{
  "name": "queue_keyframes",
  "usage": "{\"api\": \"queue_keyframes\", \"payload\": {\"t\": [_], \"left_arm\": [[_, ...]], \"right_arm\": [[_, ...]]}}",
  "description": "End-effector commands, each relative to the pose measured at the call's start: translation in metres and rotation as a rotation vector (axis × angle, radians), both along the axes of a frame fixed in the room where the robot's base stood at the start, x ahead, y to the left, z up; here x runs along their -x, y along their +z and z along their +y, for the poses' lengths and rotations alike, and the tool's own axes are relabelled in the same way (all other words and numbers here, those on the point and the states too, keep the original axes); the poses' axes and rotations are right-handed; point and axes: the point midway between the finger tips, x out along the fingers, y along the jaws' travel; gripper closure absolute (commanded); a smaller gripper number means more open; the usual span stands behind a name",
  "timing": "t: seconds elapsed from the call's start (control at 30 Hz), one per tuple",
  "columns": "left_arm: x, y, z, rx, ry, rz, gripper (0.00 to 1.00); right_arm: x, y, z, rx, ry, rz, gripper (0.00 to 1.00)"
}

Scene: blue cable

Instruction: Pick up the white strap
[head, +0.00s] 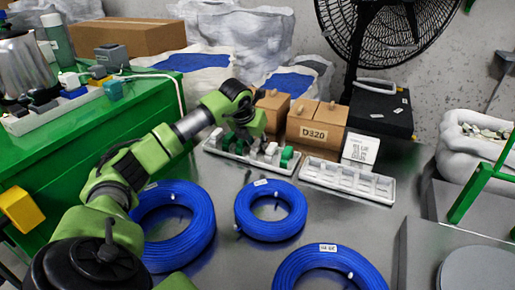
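My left arm reaches in from the lower left, and its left gripper (248,141) is over a white compartment tray (222,152) at the back of the metal table. White pieces, probably white straps (271,150), stand in this tray beside a green piece (287,156). The gripper's dark fingers point down among or just above the tray's contents. The arm hides part of them, and I cannot tell whether the fingers are open or shut, or touch a strap. My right gripper is not in view.
Blue cable coils (271,211) lie on the metal table, one partly behind my arm. A second white tray (348,182) stands to the right. Cardboard boxes (315,127) and a white label card (360,150) are behind. A green bench (60,150) is at left.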

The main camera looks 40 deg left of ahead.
Motion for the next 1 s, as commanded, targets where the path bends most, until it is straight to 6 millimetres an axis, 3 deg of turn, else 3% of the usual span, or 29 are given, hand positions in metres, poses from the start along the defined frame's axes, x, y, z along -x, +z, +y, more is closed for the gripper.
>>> {"api": "queue_keyframes", "payload": {"t": [0.27,0.33,0.37,0.77,1.0], "left_arm": [[-0.002,-0.003,0.001,-0.001,-0.001,-0.001,0.75],[-0.002,-0.003,0.0,-0.001,-0.001,-0.001,0.93],[-0.002,-0.003,0.0,-0.001,-0.001,-0.001,0.94],[-0.002,-0.001,0.001,-0.001,-0.001,-0.001,0.94],[-0.003,0.024,0.001,-0.001,0.0,-0.005,0.94]], "right_arm": [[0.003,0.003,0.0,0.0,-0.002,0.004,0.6],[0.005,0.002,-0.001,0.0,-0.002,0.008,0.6],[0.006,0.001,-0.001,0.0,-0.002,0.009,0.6],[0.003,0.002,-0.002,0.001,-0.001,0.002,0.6],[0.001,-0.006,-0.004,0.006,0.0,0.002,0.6]]}}
